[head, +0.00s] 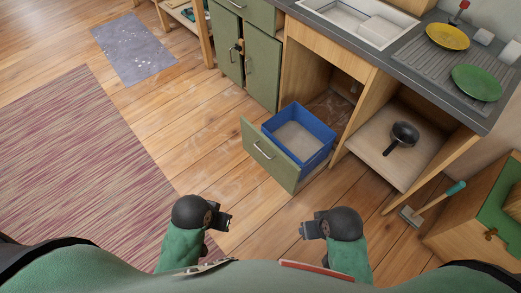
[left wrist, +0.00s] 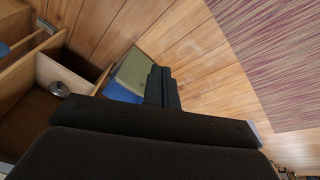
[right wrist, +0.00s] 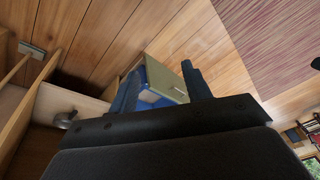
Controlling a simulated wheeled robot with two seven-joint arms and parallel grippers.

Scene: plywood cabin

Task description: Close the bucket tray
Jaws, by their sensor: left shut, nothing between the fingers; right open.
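The bucket tray stands pulled out from under the sink counter. It has a green front panel (head: 268,154) with a metal handle (head: 263,150) and a blue bucket (head: 324,135) behind it. My left gripper (head: 226,222) is shut and empty, apart from the tray, to the lower left of its front. My right gripper (head: 304,230) is open and empty, below the tray front in the head view. The tray also shows in the left wrist view (left wrist: 134,70), partly hidden by the fingers, and between the fingers in the right wrist view (right wrist: 166,82).
The counter (head: 375,50) holds a sink, a yellow plate (head: 447,37) and a green plate (head: 476,83). A pan (head: 402,136) lies on the open lower shelf. A wooden cabinet (head: 470,220) and a teal-handled tool (head: 432,203) are at right. Floor before the tray is clear.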

